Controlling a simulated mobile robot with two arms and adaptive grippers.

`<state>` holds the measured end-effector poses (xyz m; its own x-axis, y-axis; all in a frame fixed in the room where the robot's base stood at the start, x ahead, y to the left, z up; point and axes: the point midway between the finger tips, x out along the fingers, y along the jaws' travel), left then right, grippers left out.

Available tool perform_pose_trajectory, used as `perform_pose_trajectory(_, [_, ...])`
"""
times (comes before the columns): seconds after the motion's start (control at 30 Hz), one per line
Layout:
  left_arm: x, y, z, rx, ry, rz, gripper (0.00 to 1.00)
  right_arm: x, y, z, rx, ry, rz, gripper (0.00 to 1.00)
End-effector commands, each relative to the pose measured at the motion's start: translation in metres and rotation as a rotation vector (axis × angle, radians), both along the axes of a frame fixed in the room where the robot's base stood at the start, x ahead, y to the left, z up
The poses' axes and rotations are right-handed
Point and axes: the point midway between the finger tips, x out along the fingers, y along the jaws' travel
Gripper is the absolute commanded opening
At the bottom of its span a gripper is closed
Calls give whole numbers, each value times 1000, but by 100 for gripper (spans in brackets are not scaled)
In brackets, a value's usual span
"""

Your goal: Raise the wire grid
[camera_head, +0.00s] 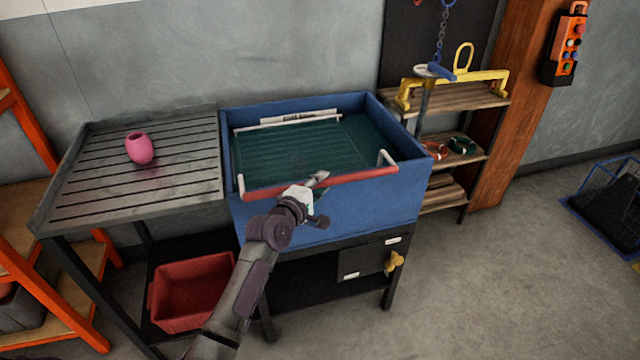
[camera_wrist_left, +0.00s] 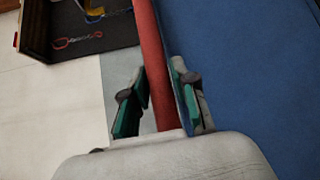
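The wire grid (camera_head: 300,147) shows as faint lines under dark green liquid in the blue tub (camera_head: 375,206). A red bar (camera_head: 372,175) with white bent ends runs along the tub's front rim; it also shows in the left wrist view (camera_wrist_left: 152,55). My left gripper (camera_head: 318,192) is at the middle of this bar. In the left wrist view its two green-padded fingers (camera_wrist_left: 158,98) stand apart on either side of the bar, with gaps visible beside it. My right gripper is in neither view.
A slatted grey table (camera_head: 90,190) with a pink float (camera_head: 140,149) adjoins the tub on the left. A red crate (camera_head: 185,318) sits below. A yellow valve (camera_head: 394,262) is under the tub.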

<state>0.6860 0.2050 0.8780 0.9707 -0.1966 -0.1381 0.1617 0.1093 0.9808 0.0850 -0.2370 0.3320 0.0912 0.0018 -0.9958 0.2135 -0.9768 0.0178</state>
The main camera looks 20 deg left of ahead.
Motion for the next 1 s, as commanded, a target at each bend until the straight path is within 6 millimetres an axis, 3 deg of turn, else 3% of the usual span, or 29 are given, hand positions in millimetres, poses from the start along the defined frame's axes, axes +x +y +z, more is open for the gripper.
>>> perform_pose_trajectory(0.03, [0, 0, 0, 0, 0, 0, 14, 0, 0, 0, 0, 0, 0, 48])
perform_pose_trajectory(0.13, [0, 0, 0, 0, 1, 0, 0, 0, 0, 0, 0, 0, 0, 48])
perform_pose_trajectory(0.57, [0, 0, 5, -3, 6, 0, 0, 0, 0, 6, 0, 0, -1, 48])
perform_pose_trajectory(0.77, [4, 3, 30, -24, 31, 2, 0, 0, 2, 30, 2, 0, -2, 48])
perform_pose_trajectory(1.0, [16, 10, 81, -77, 104, 1, 0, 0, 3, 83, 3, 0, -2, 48])
